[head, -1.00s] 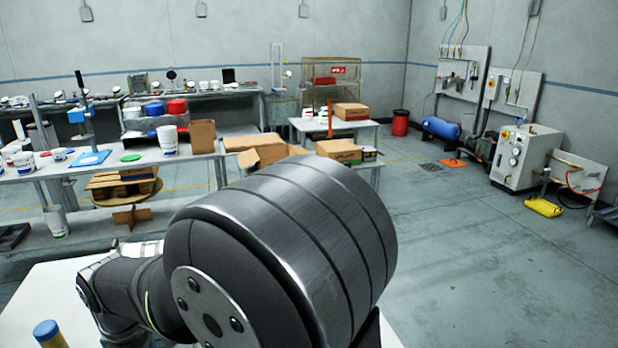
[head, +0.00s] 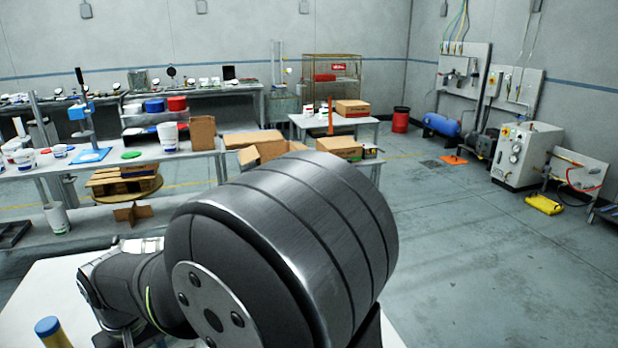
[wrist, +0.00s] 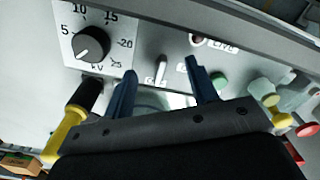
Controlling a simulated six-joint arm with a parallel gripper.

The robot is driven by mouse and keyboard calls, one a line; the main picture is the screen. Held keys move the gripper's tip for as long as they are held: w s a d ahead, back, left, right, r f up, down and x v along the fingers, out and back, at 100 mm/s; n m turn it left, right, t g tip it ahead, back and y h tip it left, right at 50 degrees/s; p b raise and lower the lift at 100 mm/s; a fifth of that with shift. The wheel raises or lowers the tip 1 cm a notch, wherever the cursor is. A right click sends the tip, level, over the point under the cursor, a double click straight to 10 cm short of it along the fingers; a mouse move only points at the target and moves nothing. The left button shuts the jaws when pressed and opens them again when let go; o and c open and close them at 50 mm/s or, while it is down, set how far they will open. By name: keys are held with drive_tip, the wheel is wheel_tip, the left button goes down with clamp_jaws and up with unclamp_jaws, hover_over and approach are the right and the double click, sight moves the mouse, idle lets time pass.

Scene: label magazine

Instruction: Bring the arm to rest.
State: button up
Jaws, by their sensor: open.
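My gripper (wrist: 160,68) shows in the wrist view as two dark blue fingers, set apart with nothing held between them. The fingers are in front of a grey panel (wrist: 150,45) that carries a kV dial (wrist: 92,44), a toggle switch (wrist: 161,72) and a green button (wrist: 218,81). I cannot tell how far the fingertips are from the panel. In the head view my arm's large grey joint fills the lower middle, and my gripper does not show there.
In the wrist view a yellow and black part (wrist: 70,122) is left of the gripper. Green, yellow and red knobs (wrist: 275,105) are at the right. In the head view, workbenches (head: 130,165) stand behind my arm, and the floor (head: 470,270) at right is open.

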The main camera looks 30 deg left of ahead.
drive_tip(key=m, duration=0.5)
idle(0.4)
idle(0.3)
drive_tip(key=n, duration=0.4)
drive_tip(key=shift+n, duration=0.3)
drive_tip(key=n, duration=0.5)
idle(0.5)
